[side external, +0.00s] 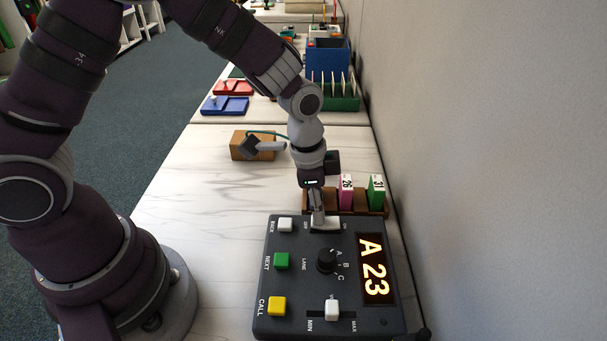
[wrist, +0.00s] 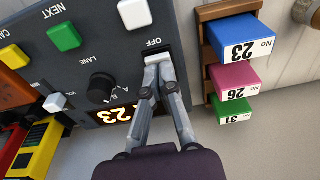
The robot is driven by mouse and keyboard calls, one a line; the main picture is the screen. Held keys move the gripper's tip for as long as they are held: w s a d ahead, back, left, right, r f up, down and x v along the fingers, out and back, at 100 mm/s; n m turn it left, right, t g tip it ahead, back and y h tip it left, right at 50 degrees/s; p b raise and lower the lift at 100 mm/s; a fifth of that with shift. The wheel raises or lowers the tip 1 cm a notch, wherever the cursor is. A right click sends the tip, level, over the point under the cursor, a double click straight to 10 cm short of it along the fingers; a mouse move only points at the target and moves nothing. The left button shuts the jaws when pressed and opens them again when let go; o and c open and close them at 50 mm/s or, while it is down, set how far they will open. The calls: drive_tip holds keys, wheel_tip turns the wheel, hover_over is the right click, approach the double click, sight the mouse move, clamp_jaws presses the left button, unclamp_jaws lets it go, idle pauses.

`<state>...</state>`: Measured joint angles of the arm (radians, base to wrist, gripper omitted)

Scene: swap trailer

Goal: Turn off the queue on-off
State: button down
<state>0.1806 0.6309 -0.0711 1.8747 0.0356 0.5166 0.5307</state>
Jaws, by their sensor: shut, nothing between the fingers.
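The dark grey queue console (side external: 295,260) lies on the table with its display (side external: 374,268) lit, reading A 23. The white on-off switch (side external: 331,224) is at its far edge, between the OFF and ON labels. In the wrist view the switch (wrist: 154,54) shows just below the OFF label, mostly covered by my fingers. My gripper (side external: 317,222) is shut and empty, with its fingertips down at the switch. In the wrist view the fingertips (wrist: 158,70) are together over it. I cannot tell whether they press it.
White (side external: 285,224), green (side external: 281,261) and yellow (side external: 276,306) buttons, a black lane knob (side external: 327,260) and a white volume slider (side external: 331,310) share the console. A wooden rack (side external: 331,198) of numbered tickets stands just behind. The wall is close on the right.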

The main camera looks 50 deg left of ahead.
sight(329, 222)
drive_tip(key=shift+f, duration=0.1)
drive_tip(key=shift+w+d+r, duration=0.2)
drive_tip(key=shift+w+d, duration=0.3)
idle(0.3)
drive_tip(key=shift+r, duration=0.3)
wheel_tip(329, 222, up, 3)
drive_tip(key=shift+w+d+r, duration=0.1)
drive_tip(key=shift+w+d, duration=0.05)
drive_tip(key=s+a+r, duration=0.3)
drive_tip(key=r, duration=0.6)
drive_tip(key=shift+r, duration=0.2)
